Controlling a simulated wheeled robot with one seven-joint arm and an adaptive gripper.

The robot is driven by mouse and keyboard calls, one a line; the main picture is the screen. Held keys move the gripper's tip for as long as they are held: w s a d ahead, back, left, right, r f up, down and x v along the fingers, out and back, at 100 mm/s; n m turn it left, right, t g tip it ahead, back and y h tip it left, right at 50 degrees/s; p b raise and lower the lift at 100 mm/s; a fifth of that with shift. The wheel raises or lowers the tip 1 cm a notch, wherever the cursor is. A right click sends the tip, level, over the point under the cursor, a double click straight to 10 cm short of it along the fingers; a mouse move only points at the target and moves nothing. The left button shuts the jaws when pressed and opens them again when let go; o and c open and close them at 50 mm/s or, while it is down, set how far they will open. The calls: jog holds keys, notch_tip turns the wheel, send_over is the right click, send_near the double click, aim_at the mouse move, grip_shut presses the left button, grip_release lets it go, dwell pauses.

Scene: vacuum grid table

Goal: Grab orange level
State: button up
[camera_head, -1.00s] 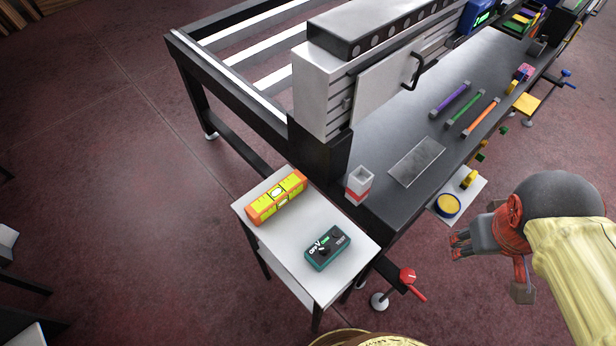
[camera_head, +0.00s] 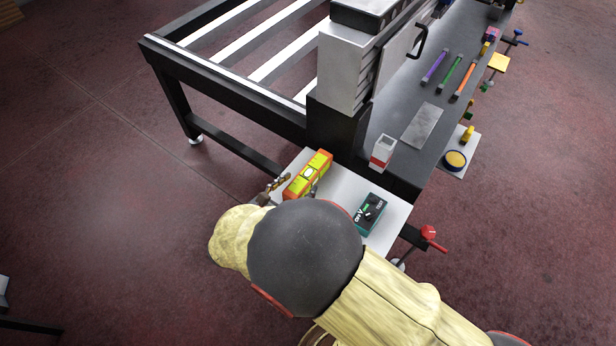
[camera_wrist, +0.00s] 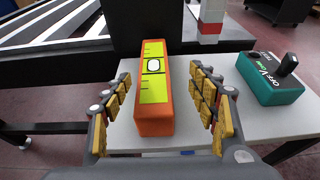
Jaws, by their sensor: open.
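The orange level (camera_head: 308,174), with a yellow-green face and a clear vial, lies on a small white side table (camera_head: 346,190). It also shows in the wrist view (camera_wrist: 154,108), between the two fingers and a little beyond them. My gripper (camera_wrist: 160,98) is open, with yellow-padded fingers on the left and right of the level. In the wrist view gaps show between the fingers and the level. In the head view my gripper (camera_head: 292,190) is at the level's near end, partly hidden by my own wrist.
A teal multimeter-like box (camera_head: 369,214) with a black knob sits right of the level. A white and red block (camera_head: 382,153) stands on the dark bench (camera_head: 405,165) behind. The black machine frame (camera_head: 225,90) rises at the back left.

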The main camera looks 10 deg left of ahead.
aim_at(308, 173)
jog(key=shift+w+a+f, duration=0.1)
jog(key=shift+a+f, duration=0.05)
jog(key=shift+f, duration=0.1)
jog(key=b+x, duration=0.1)
jog(key=x, duration=0.1)
jog(key=b+x, duration=0.1)
jog(key=x, duration=0.1)
jog(key=b+x, duration=0.1)
jog(key=x, duration=0.2)
jog(key=shift+a+f, duration=0.1)
jog(key=shift+a, duration=0.25)
jog(key=shift+w+d, duration=0.15)
jog(key=shift+w, duration=0.15)
jog(key=shift+c, duration=1.3)
grip_shut()
